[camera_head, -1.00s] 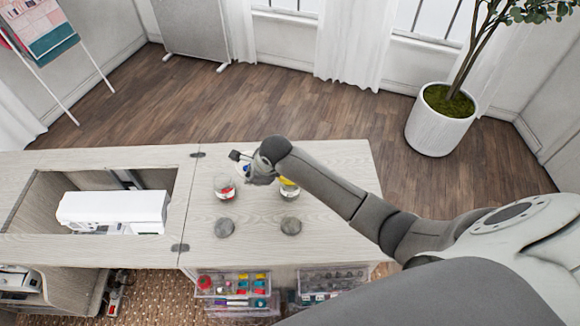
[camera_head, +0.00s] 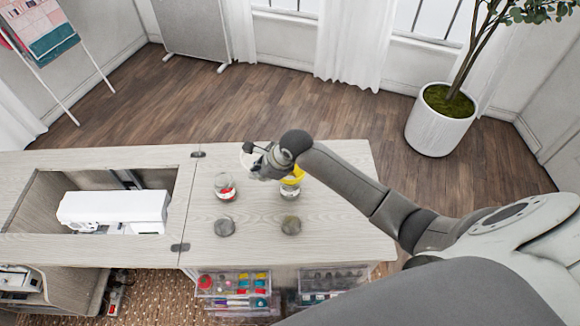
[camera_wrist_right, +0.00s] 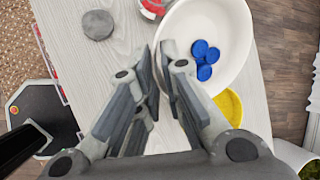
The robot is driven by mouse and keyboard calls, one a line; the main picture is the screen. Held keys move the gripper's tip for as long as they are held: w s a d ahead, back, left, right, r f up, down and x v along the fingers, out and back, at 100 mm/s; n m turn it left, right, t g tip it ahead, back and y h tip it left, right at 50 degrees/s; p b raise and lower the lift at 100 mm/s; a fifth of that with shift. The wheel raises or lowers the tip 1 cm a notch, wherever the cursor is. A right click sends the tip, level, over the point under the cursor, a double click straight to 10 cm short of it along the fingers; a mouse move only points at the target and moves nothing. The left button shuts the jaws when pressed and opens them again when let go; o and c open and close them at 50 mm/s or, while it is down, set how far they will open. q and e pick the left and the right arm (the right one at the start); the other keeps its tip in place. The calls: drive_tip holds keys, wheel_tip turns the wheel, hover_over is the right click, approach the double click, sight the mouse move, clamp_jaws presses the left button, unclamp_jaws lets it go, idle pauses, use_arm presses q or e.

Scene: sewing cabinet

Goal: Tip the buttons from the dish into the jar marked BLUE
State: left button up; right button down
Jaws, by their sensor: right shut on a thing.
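My right gripper (camera_head: 258,168) is shut on the rim of a white dish (camera_head: 247,158), above the far part of the cabinet top. In the right wrist view the fingers (camera_wrist_right: 160,60) pinch the near edge of the dish (camera_wrist_right: 232,22). Several blue buttons (camera_wrist_right: 206,58) lie together inside it. A glass jar with red contents (camera_head: 226,188) stands left of the gripper, and a jar with yellow (camera_head: 292,184) stands right of it, partly covered by my arm. I cannot make out a jar marked BLUE. My left gripper is out of view.
Two grey round discs (camera_head: 225,227) (camera_head: 291,225) lie in front of the jars. A white sewing machine (camera_head: 113,207) sits in the cabinet well at left. Clear drawers of supplies (camera_head: 233,288) stand below the front edge. The right end of the top (camera_head: 345,235) is clear.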

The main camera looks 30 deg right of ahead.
drive_tip(key=shift+d+r, duration=0.1)
drive_tip(key=shift+d, duration=0.05)
drive_tip(key=shift+d+r, duration=0.1)
drive_tip(key=shift+d, duration=0.25)
drive_tip(key=shift+y, duration=0.4)
drive_tip(key=shift+s+d+r, duration=0.15)
drive_tip(key=shift+s, duration=0.05)
drive_tip(key=shift+d, duration=0.1)
drive_tip(key=shift+s+d+r+t+y, duration=0.1)
drive_tip(key=shift+d+t+y, duration=0.2)
drive_tip(key=shift+d+y, duration=0.1)
drive_tip(key=shift+d+r, duration=0.1)
drive_tip(key=shift+d+m+y, duration=0.3)
